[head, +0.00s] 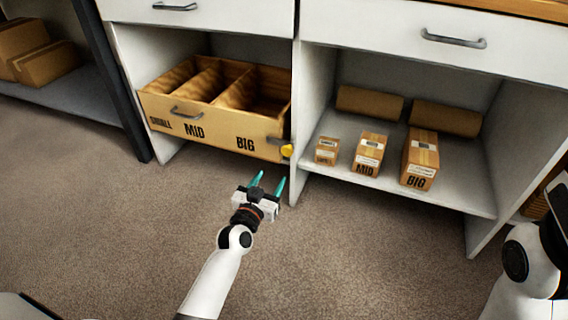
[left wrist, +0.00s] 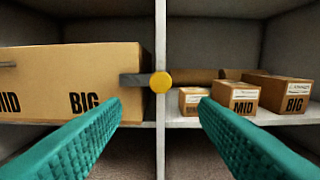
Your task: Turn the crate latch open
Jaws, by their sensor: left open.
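The wooden crate (head: 218,128) sits in the left bay of the cabinet, with three open compartments and the labels SMALL, MID and BIG on its front. Its latch (head: 287,150) is at the right end of the front, a dark bar with a yellow round knob. In the left wrist view the latch knob (left wrist: 160,82) is straight ahead, in front of the white divider, with the bar lying level towards the crate (left wrist: 100,75). My left gripper (head: 269,180) is open and empty, its teal fingers pointing at the latch from a short distance. My right gripper is out of view.
In the right bay stand a small box (head: 327,151), a MID box (head: 369,154) and a BIG box (head: 420,160), with two brown rolls behind. The white divider (head: 294,165) separates the bays. Carpet (head: 120,220) is clear in front. A drawer (head: 455,38) is above.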

